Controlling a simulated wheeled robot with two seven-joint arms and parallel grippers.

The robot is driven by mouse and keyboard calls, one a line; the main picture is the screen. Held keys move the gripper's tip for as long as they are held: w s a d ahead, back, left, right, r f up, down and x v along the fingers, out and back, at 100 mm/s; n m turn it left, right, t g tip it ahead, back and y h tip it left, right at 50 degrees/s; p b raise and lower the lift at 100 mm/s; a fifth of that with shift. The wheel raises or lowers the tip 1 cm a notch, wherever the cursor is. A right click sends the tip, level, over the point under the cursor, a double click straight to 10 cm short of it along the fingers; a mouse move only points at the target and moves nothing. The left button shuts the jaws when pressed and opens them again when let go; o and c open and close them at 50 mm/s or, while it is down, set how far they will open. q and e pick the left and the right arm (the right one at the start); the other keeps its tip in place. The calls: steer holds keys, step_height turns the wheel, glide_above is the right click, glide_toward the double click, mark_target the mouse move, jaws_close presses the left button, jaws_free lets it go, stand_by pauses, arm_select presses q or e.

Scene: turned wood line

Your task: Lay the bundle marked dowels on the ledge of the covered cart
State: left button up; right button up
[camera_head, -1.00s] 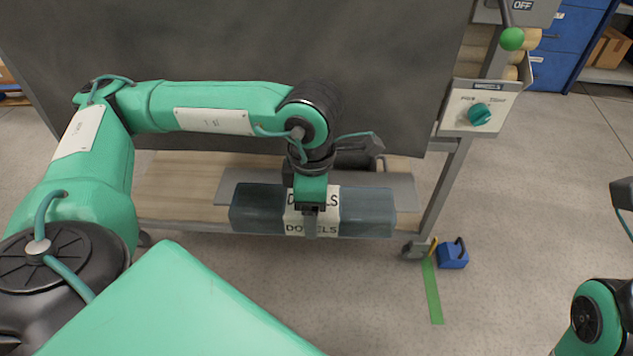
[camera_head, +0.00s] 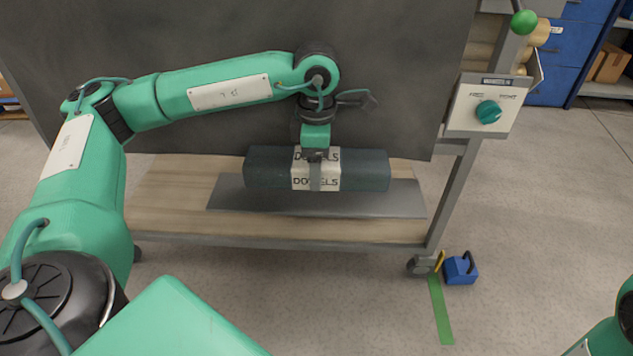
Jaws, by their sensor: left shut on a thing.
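The bundle marked dowels (camera_head: 365,171) is a long dark block with a white label band around its middle. My left gripper (camera_head: 316,178) is shut on it at the label, from above. The covered cart has a dark grey cover (camera_head: 220,70) hanging over its front. Below the cover is a wooden shelf (camera_head: 160,205) with a flat grey metal ledge (camera_head: 380,207) on it. The bundle appears over the rear part of the ledge, roughly level; I cannot tell whether it touches. My right gripper is out of view; only part of that arm shows at lower right.
A control box with a green knob (camera_head: 488,111) is on the cart's right post. A blue wheel chock (camera_head: 460,269) stands on the floor by the right caster (camera_head: 421,265). Green tape (camera_head: 441,315) runs from there. Blue cabinets (camera_head: 563,60) stand behind, and the right floor is clear.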

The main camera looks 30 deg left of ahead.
arm_select(q)
step_height(320, 180, down, 4)
steer(key=b, duration=0.3)
steer(key=shift+w+f+b, duration=0.1)
steer(key=shift+f+b, duration=0.2)
steer(key=shift+b, duration=0.05)
steer(key=shift+a, duration=0.1)
steer(key=shift+r, duration=0.1)
steer(key=shift+f, duration=0.2)
steer(key=o, duration=1.1)
